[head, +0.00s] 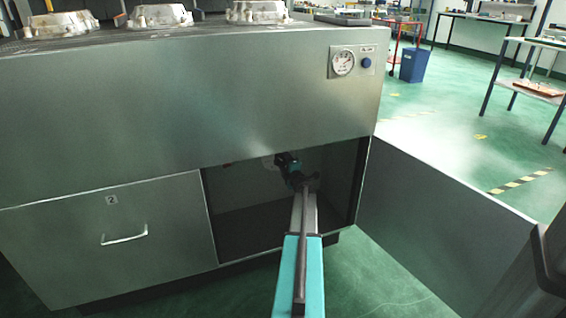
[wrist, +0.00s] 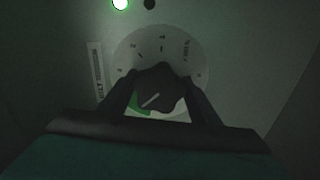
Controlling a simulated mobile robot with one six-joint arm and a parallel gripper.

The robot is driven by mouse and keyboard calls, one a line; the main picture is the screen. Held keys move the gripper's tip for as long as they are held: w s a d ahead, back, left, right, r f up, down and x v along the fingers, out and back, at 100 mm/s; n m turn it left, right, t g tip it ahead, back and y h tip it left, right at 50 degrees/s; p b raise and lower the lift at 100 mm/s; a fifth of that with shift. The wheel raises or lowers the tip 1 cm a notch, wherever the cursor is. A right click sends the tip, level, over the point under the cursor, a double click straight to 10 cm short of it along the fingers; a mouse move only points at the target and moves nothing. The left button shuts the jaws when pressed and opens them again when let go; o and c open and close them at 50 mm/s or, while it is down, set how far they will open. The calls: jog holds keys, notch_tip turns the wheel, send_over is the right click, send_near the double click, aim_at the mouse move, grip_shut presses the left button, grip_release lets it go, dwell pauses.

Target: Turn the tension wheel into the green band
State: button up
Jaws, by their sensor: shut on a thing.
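In the wrist view, the tension wheel (wrist: 158,82) is a dark lobed knob on a pale round dial (wrist: 135,52) with numbers. A white pointer line on the wheel points down and left, towards the visible bit of the green band (wrist: 137,105). The wheel and my fingers hide the rest of the band. My gripper (wrist: 161,91) is shut on the wheel, one finger on each side. In the head view, my gripper (head: 290,165) is inside the open, dark compartment, in front of the pale dial; the wheel is not clear there.
A green lamp (wrist: 120,4) is lit above the dial, beside a dark round spot (wrist: 150,4). A label (wrist: 97,72) stands left of the dial. The compartment's door (head: 440,230) hangs open on the right. The cabinet front (head: 180,110) is above and left of the opening.

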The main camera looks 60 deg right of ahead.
jog(key=shift+s+d, duration=0.1)
jog(key=shift+s, duration=0.05)
dwell(0.3)
jog(key=o, duration=1)
jog(key=shift+o, duration=0.2)
jog(key=p+v, duration=0.3)
jog(key=v, duration=1)
jog(key=shift+s+a, duration=0.25)
jog(key=shift+a, duration=0.1)
jog(key=shift+s, duration=0.1)
